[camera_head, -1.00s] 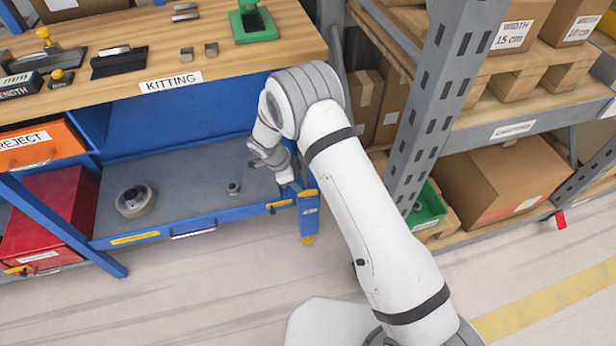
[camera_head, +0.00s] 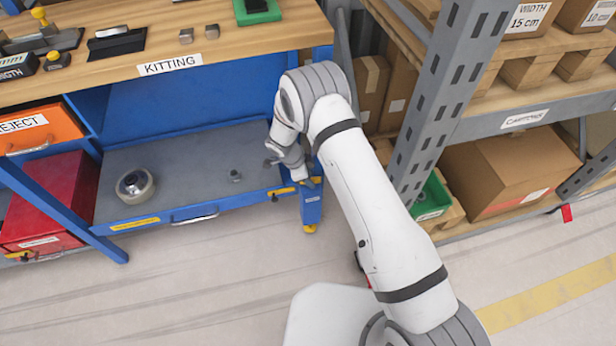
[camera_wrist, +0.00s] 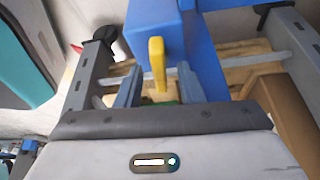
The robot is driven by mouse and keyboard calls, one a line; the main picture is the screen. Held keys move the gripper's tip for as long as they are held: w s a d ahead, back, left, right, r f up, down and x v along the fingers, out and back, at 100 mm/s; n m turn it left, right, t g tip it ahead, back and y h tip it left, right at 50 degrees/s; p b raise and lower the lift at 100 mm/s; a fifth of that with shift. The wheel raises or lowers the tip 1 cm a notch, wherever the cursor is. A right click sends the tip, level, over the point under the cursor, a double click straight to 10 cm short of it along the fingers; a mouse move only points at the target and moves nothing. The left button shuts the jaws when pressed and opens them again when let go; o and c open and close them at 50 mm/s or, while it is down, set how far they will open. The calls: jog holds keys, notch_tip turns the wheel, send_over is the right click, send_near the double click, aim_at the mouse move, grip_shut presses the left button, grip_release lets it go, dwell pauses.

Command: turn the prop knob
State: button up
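A small yellow piece (camera_head: 281,191) with a dark end shows on the front edge of the blue bench's lower shelf, beside a blue corner post (camera_head: 311,208). In the wrist view a yellow handle-like piece (camera_wrist: 157,62) stands against a blue post (camera_wrist: 160,18). I cannot tell for sure that this is the prop knob. My gripper (camera_head: 291,172) is just above the shelf's right front corner. In the wrist view my gripper (camera_wrist: 188,24) has its fingers wide apart, with the yellow piece in the space between them and apparently not touched. Its distance ahead is unclear.
A lower shelf (camera_head: 200,155) holds a round roll (camera_head: 135,186) and a small grey part (camera_head: 235,175). A red box (camera_head: 50,205) is at left. A grey rack upright (camera_head: 430,105) and a green bin (camera_head: 433,200) stand close right of my arm. The floor in front is clear.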

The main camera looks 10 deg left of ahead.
grip_shut()
